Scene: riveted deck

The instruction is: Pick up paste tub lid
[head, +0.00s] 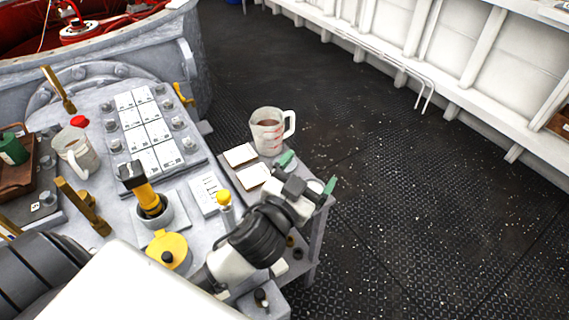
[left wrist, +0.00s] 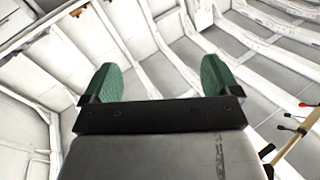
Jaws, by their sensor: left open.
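A round yellow lid with a dark knob (head: 167,250) lies at the near edge of the grey worktop; it looks like the paste tub lid. My right gripper is not in view.
A measuring jug with brown contents (head: 268,136) stands beyond my left gripper. A yellow-knobbed post (head: 224,200) stands between gripper and lid. Another jug (head: 76,152) and a brown box (head: 18,178) are at the left. The dark deck (head: 430,220) at the right is clear.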

